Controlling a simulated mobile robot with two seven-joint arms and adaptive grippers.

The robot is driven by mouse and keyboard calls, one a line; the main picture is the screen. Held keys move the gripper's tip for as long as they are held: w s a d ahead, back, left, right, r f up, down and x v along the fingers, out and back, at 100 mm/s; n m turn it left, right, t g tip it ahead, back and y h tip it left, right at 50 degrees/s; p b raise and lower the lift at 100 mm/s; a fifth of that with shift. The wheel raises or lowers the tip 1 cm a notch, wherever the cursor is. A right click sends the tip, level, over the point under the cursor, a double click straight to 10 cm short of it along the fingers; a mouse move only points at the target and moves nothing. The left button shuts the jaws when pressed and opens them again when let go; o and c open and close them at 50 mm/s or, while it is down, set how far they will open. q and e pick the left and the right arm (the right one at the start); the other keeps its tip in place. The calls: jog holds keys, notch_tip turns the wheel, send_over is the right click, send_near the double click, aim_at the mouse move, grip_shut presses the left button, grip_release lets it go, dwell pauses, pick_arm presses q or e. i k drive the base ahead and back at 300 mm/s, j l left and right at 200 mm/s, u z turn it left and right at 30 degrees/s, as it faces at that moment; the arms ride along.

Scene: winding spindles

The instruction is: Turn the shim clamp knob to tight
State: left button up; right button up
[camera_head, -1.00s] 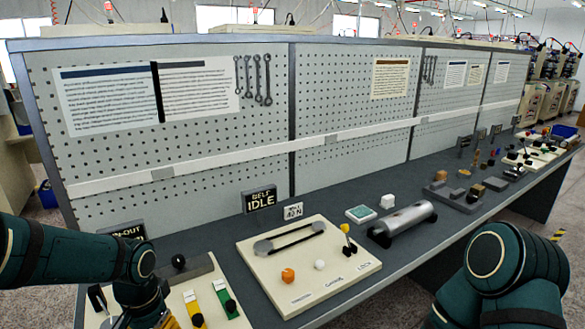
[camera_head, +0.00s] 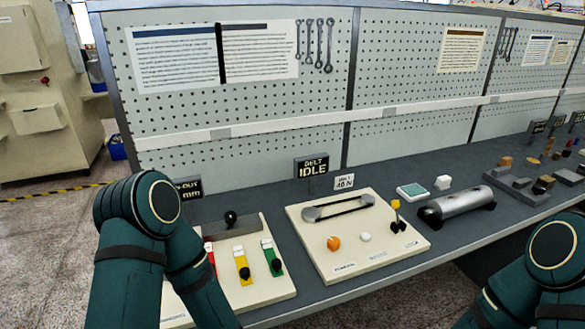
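A cream board (camera_head: 175,312) on the left of the bench carries a grey block (camera_head: 246,224) with a round black knob (camera_head: 230,217) on top. This looks like the shim clamp knob, but its label and setting cannot be read. Red (camera_head: 209,258), yellow (camera_head: 242,273) and green (camera_head: 272,258) strips, the yellow and green with black knobs, sit in front of the block. My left arm bends down over the board's left part and hides some of it. My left gripper is out of view below the picture. My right forearm shows at lower right; its gripper is out of view.
A second cream board (camera_head: 318,258) has a belt loop, an orange knob (camera_head: 333,243) and a small lever (camera_head: 397,215). An "IDLE" sign (camera_head: 312,166) stands behind it. A metal cylinder (camera_head: 456,205) lies to the right. The pegboard (camera_head: 270,110) closes the back.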

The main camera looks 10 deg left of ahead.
aim_at(230, 217)
jog(key=u, duration=1.05)
